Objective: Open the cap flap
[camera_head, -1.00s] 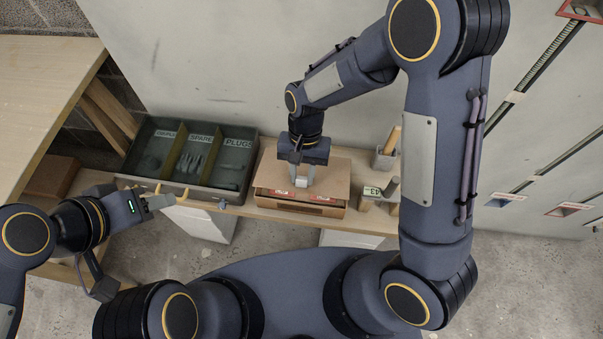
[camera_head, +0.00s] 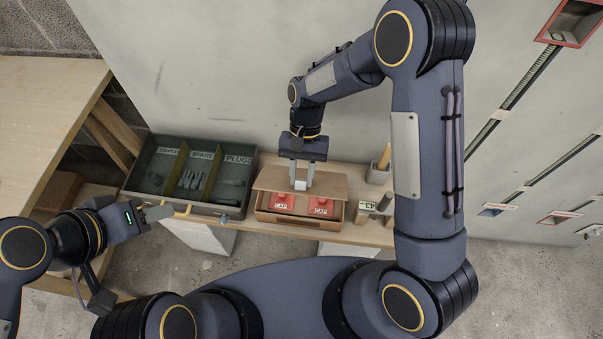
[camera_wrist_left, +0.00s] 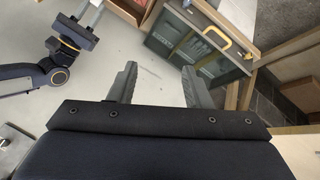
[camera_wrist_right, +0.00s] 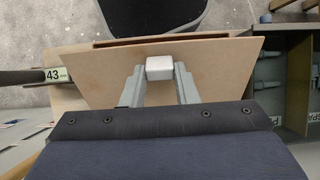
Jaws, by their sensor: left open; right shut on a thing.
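The cap box (camera_head: 300,217) is a low cardboard box on the bench. Its flap (camera_head: 322,184) is partly raised and slid back in view, so two red caps labelled CAP (camera_head: 283,202) show inside at the front. My right gripper (camera_head: 301,182) is shut on the flap's small white tab (camera_wrist_right: 159,68), which sits between its fingers in the right wrist view. The flap (camera_wrist_right: 200,75) fills the middle there and hides the box's inside. My left gripper (camera_head: 165,211) is open and empty, left of the box, near the green tray; its two fingers also show in the left wrist view (camera_wrist_left: 160,85).
A green tray (camera_head: 217,209) with compartments labelled SPARE and PLUGS stands left of the box. Right of the box are a block marked 43 (camera_head: 367,206) and a grey cup (camera_head: 379,174). A wall stands close behind the bench.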

